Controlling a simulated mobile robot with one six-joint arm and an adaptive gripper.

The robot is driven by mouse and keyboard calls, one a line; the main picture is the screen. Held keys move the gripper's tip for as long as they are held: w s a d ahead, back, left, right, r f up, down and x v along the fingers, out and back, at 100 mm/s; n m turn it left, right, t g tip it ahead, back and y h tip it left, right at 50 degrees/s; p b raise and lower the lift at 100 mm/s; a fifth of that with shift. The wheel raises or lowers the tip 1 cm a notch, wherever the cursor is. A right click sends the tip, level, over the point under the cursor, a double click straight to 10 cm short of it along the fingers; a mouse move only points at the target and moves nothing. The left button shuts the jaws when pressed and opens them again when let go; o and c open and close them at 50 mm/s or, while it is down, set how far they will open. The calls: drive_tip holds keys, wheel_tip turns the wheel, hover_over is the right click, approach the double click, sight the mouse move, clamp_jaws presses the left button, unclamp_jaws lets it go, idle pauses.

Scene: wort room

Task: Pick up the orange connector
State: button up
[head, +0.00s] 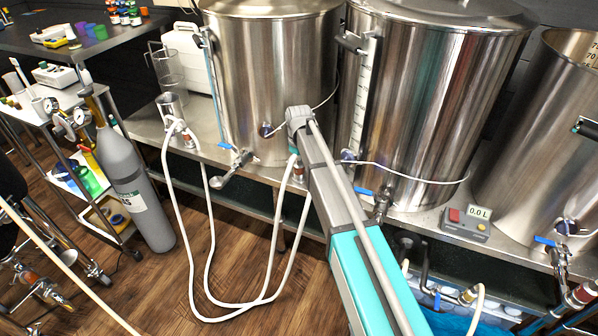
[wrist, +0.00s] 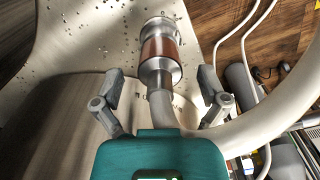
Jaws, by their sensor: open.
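In the wrist view the connector (wrist: 162,47) has an orange-brown band between silver metal ends, with a pale hose leading from its lower end. It lies over a pale, speckled surface. My gripper (wrist: 162,100) is open, with one finger on each side of the hose just below the connector, and nothing is gripped. In the head view my arm reaches toward the left kettle, and my gripper is mostly hidden behind it. A reddish-brown connector (head: 298,170) on a white hose shows beside the arm's end; I cannot tell for certain that it is the same one.
The left kettle (head: 268,70) and middle kettle (head: 432,100) stand on a steel bench (head: 150,124). White hoses (head: 197,240) loop down to the wooden floor. A small readout box (head: 467,223) sits at right. A grey gas cylinder (head: 137,190) stands left.

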sight(299, 159)
idle(0.4)
clamp_jaws()
idle(0.4)
drive_tip(key=shift+r, duration=0.25)
wheel_tip(299, 159, up, 3)
drive_tip(key=p, duration=0.3)
drive_tip(key=s+d+r+p, duration=0.2)
drive_tip(key=s+r+p, duration=0.7)
drive_tip(key=s, duration=0.5)
drive_tip(key=shift+r+p, duration=0.3)
drive_tip(key=shift+p, duration=0.2)
drive_tip(key=shift+w+r, duration=0.1)
